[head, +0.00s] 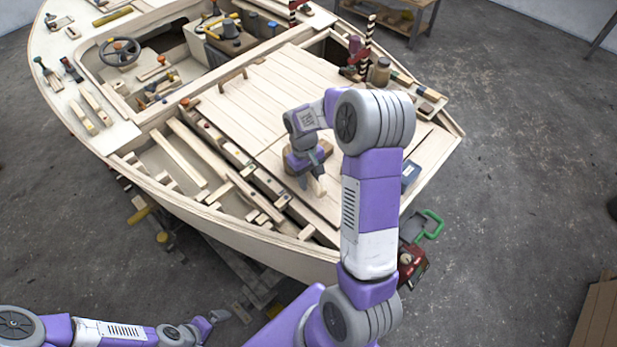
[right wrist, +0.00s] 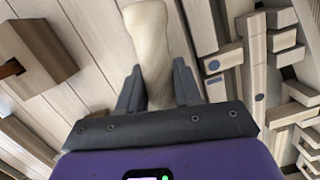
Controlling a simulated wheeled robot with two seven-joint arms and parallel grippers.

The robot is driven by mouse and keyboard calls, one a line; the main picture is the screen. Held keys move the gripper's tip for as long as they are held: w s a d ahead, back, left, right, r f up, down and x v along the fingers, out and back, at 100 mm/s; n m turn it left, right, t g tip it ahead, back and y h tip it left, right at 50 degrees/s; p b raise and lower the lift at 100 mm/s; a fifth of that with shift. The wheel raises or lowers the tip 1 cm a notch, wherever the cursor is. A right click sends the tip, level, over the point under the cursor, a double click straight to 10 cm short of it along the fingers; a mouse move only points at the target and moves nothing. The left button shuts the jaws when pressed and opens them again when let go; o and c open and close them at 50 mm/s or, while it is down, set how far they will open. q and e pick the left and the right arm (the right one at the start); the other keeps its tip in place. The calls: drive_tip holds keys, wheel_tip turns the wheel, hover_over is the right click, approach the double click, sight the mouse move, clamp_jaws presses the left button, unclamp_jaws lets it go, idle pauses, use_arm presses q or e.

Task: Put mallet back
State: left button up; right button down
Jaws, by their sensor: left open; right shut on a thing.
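My right gripper (head: 316,178) is over the pale plank deck of the boat. It is shut on a pale wooden handle (right wrist: 149,45), which sits between its two dark fingers in the right wrist view. The handle's rounded end points away from the palm and also shows in the head view (head: 319,188). I take it to be the mallet's handle; its other end is hidden by the gripper. A brown wooden block (right wrist: 38,58) lies beside the gripper; I cannot tell if it belongs to the mallet. My left gripper (head: 217,319) is open and empty, low at the left, outside the hull.
The plank deck (head: 255,100) is mostly clear left of my right arm. Open slots with loose wooden strips (head: 180,158) lie along the near side. A jar (head: 380,71) and a striped post (head: 369,35) stand at the far right. A blue box (head: 410,174) is beside my arm.

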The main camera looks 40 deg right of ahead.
drive_tip(key=shift+f, duration=0.2)
drive_tip(key=c, duration=0.7)
unclamp_jaws()
drive_tip(key=r, duration=0.2)
drive_tip(key=w+r+p, duration=0.1)
drive_tip(key=r, duration=0.2)
drive_tip(key=r+p, duration=0.1)
drive_tip(key=r, duration=0.1)
drive_tip(key=shift+w+d+r, duration=0.15)
drive_tip(key=shift+r, duration=0.1)
